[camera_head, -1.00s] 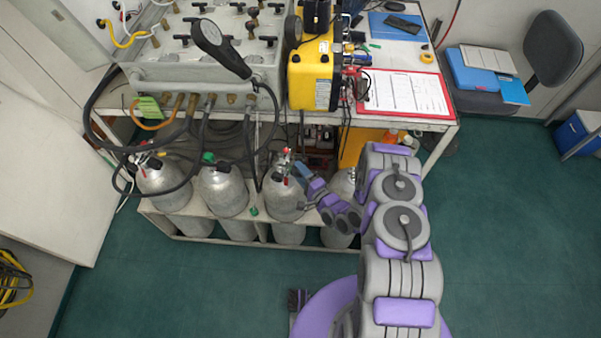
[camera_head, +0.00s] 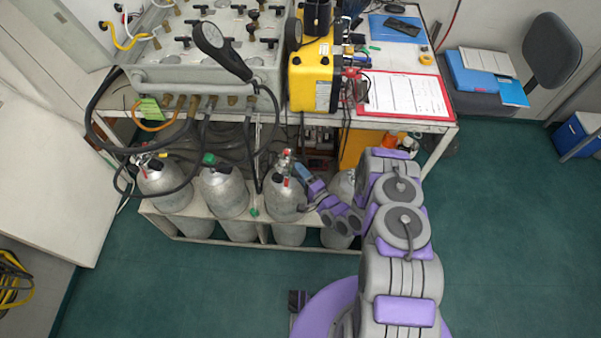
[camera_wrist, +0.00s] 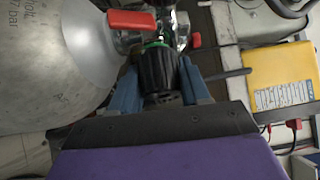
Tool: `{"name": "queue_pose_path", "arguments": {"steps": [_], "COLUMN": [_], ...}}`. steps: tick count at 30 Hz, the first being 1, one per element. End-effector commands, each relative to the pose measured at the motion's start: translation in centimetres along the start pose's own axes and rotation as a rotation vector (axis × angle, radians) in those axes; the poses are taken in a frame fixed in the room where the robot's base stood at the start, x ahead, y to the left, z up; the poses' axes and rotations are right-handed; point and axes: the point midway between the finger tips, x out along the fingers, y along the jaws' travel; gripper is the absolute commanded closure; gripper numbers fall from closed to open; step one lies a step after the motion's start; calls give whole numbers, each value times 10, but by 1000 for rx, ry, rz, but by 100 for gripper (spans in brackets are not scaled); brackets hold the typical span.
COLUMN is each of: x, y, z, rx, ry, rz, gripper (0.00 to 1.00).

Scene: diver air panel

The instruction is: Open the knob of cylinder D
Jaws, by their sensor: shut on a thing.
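Several grey cylinders stand in a row in a rack; I cannot read a letter D on any. My gripper (camera_head: 300,170) is at the valve of the third cylinder from the left (camera_head: 284,198). In the wrist view, my gripper (camera_wrist: 159,72) has its blue fingers on either side of a black ribbed knob (camera_wrist: 158,66) and is shut on it. The knob sits on a metal valve with a green ring, beside the grey cylinder (camera_wrist: 50,60) at left. A red lever (camera_wrist: 132,19) is just above it. My arm partly hides the rightmost cylinder (camera_head: 342,184).
The white rack (camera_head: 195,240) holds the cylinders below a bench with a grey air panel (camera_head: 205,72) and a yellow case (camera_head: 314,75). Black hoses (camera_head: 95,130) loop over the left cylinders.

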Motion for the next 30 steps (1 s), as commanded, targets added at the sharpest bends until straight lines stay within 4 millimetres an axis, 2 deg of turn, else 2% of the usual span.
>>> {"name": "queue_pose_path", "arguments": {"steps": [21, 30], "x": [-2, -2], "y": [11, 8], "z": [-1, -3], "rx": [-445, -553], "ry": [-21, -23], "rz": [-302, -378], "gripper": [84, 84]}}
